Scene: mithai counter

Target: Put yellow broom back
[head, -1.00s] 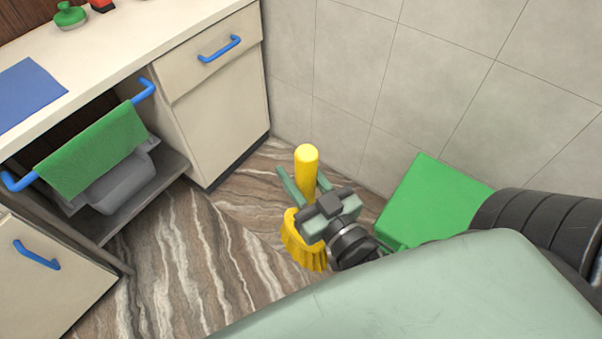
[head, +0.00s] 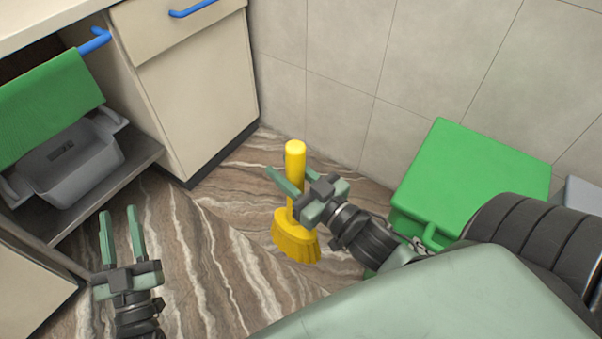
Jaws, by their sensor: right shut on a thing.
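The yellow broom (head: 295,242) stands upright, with its short handle up and its bristles down, above or on the brown marbled floor near the tiled wall. I cannot tell whether the bristles touch the floor. My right gripper (head: 287,178) is shut on the broom's handle, a finger on either side of it, and hides part of the handle's lower half. My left gripper (head: 119,210) is at the lower left, open and empty, over the floor in front of the shelf.
A green box-like bin (head: 470,175) with a handle stands right of the broom by the wall. A cream cabinet (head: 190,90) stands behind at left. A grey tub (head: 68,165) sits on the shelf beneath a green towel (head: 45,105). Floor between cabinet and broom is clear.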

